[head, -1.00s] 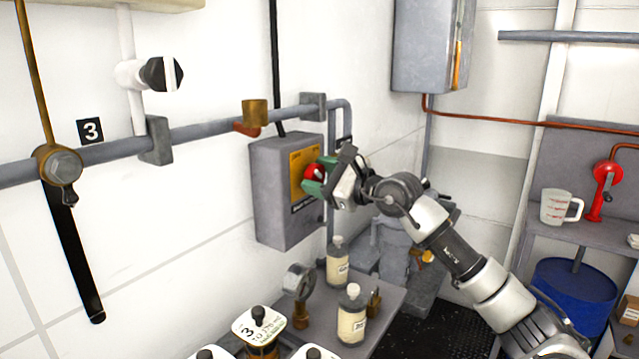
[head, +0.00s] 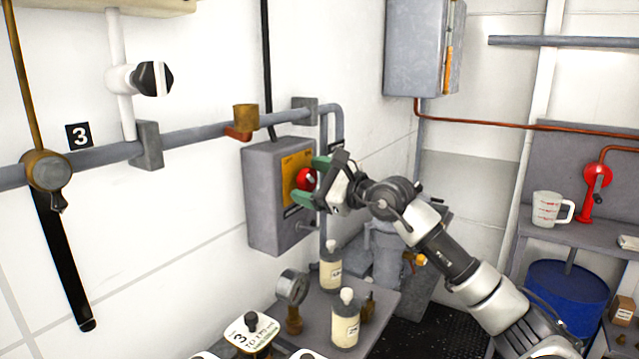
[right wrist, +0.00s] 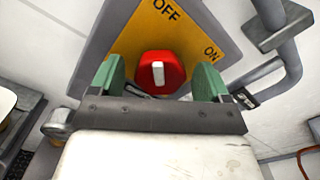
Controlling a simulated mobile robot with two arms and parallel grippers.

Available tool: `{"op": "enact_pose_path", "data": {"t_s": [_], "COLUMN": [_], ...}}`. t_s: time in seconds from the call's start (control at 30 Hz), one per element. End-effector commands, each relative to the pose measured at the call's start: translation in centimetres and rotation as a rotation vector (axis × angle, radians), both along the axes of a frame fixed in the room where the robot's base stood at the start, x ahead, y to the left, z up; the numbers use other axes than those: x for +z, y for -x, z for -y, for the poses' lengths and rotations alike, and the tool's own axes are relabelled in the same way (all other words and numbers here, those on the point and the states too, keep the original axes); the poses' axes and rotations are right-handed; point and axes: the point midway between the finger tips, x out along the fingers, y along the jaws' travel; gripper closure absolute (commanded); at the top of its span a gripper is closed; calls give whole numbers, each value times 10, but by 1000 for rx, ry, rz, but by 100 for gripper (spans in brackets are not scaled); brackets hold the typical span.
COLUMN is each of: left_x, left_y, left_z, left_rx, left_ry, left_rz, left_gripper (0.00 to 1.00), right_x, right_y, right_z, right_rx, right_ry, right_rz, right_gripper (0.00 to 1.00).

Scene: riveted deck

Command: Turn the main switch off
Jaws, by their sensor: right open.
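The main switch is a grey box (head: 270,205) on the left wall, with a yellow plate (head: 290,170) and a red knob (head: 305,179). In the right wrist view the red knob (right wrist: 147,72) has a white bar running up and down the picture, roughly toward the OFF label (right wrist: 165,9). The ON label (right wrist: 211,53) is to its right. My right gripper (head: 311,181) is open in front of the knob, with a green finger on either side. Whether the fingers touch the knob cannot be told. My left gripper is not in view.
Below the box, a grey table (head: 385,310) holds bottles (head: 345,318) and a gauge (head: 291,287). A grey pipe (head: 200,133) runs along the wall above the box. A grey cabinet (head: 420,50) hangs behind, and a blue drum (head: 568,300) stands at right.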

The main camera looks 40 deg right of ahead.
Motion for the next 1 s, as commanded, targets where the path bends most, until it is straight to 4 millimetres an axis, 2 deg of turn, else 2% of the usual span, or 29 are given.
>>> {"op": "enact_pose_path", "data": {"t_s": [0.17,0.33,0.5,0.73,1.0], "left_x": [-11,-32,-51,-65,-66], "left_y": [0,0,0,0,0], "left_z": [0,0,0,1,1], "left_rx": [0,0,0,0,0], "left_ry": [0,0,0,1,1], "left_rz": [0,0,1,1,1], "left_gripper": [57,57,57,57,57], "right_x": [-4,-8,-8,-4,0], "right_y": [18,52,78,95,99], "right_z": [9,22,32,40,41], "right_rx": [-3,-3,-2,-2,0], "right_ry": [4,9,6,2,1], "right_rz": [0,-3,-4,-2,-1], "right_gripper": [22,22,22,22,22]}}
